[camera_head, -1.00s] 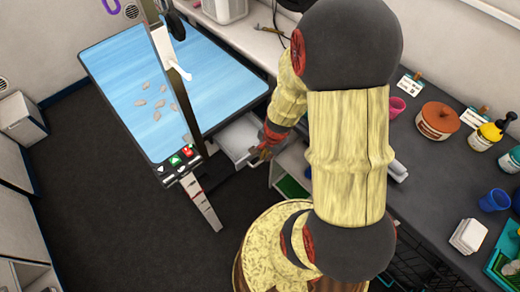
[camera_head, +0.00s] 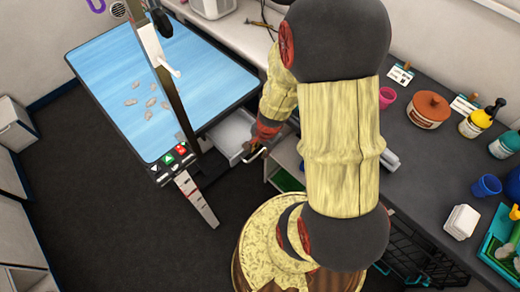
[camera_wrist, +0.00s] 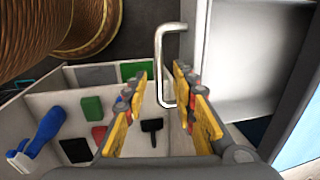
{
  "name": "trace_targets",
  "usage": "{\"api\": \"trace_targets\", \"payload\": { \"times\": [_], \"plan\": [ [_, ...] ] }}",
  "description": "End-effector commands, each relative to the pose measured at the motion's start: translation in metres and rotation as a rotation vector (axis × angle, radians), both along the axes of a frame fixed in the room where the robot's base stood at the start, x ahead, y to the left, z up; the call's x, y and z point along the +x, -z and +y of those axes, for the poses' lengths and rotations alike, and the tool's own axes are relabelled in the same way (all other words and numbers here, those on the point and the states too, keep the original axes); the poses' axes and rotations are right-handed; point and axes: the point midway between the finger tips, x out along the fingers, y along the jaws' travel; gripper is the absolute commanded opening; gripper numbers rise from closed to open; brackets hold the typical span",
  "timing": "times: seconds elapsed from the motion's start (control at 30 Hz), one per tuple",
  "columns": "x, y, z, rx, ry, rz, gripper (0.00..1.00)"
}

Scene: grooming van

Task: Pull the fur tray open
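The fur tray (camera_head: 231,132) is a white, shallow drawer under the blue grooming table (camera_head: 205,75). It sticks out partly from below the table edge. Its grey bar handle (camera_head: 256,154) is on the side toward my arm. My gripper (camera_head: 264,139) is beside the handle, its fingers partly hidden by my arm. In the wrist view my gripper (camera_wrist: 162,95) is open with yellow fingers apart. The handle (camera_wrist: 160,65) runs just beyond the gap between the fingertips, its bent end near the right finger. I cannot tell whether they touch. The tray (camera_wrist: 248,55) is at upper right.
An open white shelf unit (camera_wrist: 65,100) with brushes and coloured items lies below the gripper. A dark counter (camera_head: 410,155) with a pot and bottles is at right. Fur tufts lie on the table. A post with buttons stands at the table's near edge. Dark floor is clear at lower left.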

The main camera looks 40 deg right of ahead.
Motion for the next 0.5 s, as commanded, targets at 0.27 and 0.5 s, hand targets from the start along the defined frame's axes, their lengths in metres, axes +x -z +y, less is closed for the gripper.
{"api": "trace_targets", "payload": {
  "times": [0.27, 0.5],
  "plan": [
    [-0.005, -0.039, -0.001, -0.003, 0.001, -0.006, 0.27],
    [-0.015, -0.086, -0.002, -0.003, 0.001, -0.004, 0.27]
  ]
}}
